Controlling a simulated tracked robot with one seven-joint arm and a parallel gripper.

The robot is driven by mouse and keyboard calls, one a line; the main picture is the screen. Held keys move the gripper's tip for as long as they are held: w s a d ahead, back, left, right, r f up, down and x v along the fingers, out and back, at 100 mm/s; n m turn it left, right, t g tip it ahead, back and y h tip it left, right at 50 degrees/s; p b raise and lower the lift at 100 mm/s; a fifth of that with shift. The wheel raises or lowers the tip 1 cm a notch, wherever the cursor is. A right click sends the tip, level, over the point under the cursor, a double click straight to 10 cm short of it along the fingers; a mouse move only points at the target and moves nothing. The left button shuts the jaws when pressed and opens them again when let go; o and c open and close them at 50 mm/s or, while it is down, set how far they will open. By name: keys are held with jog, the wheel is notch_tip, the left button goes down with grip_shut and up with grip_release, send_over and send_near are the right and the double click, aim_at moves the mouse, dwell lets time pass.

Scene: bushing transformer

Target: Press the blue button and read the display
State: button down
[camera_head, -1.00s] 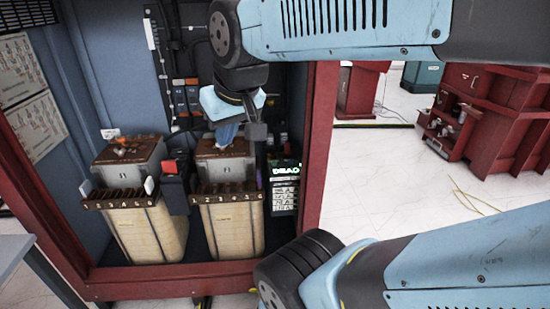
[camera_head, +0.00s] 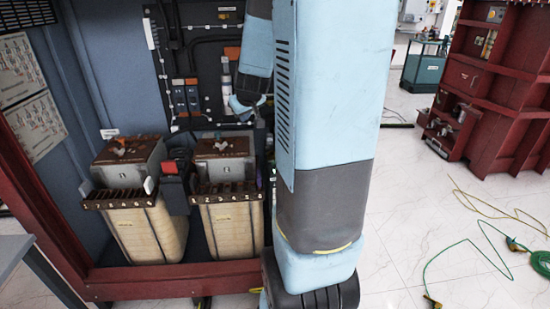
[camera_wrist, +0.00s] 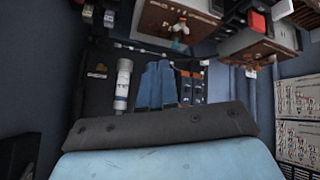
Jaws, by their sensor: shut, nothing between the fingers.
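I cannot make out a blue button in either view. A box with lit green text, seen in the earlier head view, is now mostly hidden behind my arm, and no display can be read. My gripper (camera_wrist: 156,86) shows its blue fingers together and empty in the wrist view. They point at the dark back panel (camera_wrist: 97,75) of the cabinet, beside a white cylinder (camera_wrist: 123,85) and orange-and-grey blocks (camera_wrist: 192,87). In the head view the end of my arm is inside the cabinet, partly covered by my upper arm link.
Two transformers, a left one (camera_head: 150,230) and a right one (camera_head: 232,228), stand on the cabinet floor. The red cabinet frame (camera_head: 170,279) edges the front. Cables (camera_head: 470,243) lie on the floor at right.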

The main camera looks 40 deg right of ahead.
jog(key=d+f+g+h, duration=0.1)
jog(key=d+f+h, duration=0.1)
jog(key=d+f, duration=0.4)
jog(key=d+f+h, duration=0.2)
jog(key=d+f, duration=0.5)
jog(key=d, duration=0.6)
jog(key=shift+w+d+f+m+g, duration=0.15)
jog(key=shift+d+f+m+g, duration=0.1)
jog(key=shift+d+m+g, duration=0.15)
jog(key=shift+a, duration=0.1)
jog(key=shift+f, duration=4.4)
jog(key=shift+w+f, duration=0.1)
jog(key=shift+f, duration=0.25)
